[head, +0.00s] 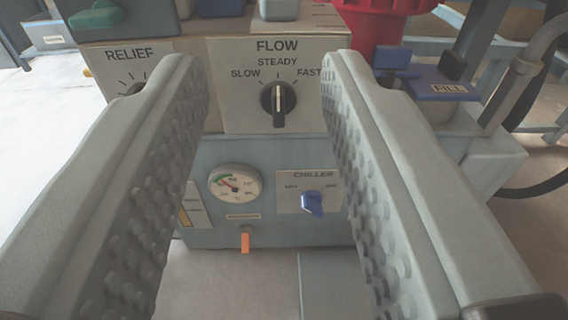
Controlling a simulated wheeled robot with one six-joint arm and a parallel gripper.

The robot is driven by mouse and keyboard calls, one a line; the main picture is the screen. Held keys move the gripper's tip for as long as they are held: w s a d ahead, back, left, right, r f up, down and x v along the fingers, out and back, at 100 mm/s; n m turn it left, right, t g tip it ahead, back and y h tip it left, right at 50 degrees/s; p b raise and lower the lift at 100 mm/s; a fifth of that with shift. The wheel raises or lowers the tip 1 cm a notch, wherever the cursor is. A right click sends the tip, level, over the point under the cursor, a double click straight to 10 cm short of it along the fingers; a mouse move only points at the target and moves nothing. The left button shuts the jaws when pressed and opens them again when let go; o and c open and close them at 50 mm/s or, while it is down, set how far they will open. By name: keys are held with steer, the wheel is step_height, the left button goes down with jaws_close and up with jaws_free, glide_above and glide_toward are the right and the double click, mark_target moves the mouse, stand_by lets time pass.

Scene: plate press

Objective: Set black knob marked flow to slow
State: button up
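The black flow knob (278,98) sits on a pale panel (315,117) labelled FLOW, with SLOW at its upper left, STEADY above and FAST at its upper right. Its white pointer line is vertical, towards STEADY. My gripper (265,85) is open, with one grey finger on each side of the picture. The knob shows in the gap between the fingers, and neither finger appears to touch it. The gap is empty. How far the knob is from the fingertips is hard to tell.
Left is a RELIEF panel (115,58), its knob mostly hidden by the left finger. Below are a round gauge (235,186), a blue CHILLER knob (312,203) and an orange lever (245,242). Right are a red part (385,22) and a blue FILL cover (435,86).

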glide_toward(279, 106)
steer(key=w, duration=0.8)
steer(key=shift+w, duration=0.25)
stand_by(0.4)
steer(key=shift+c, duration=0.4)
jaws_close()
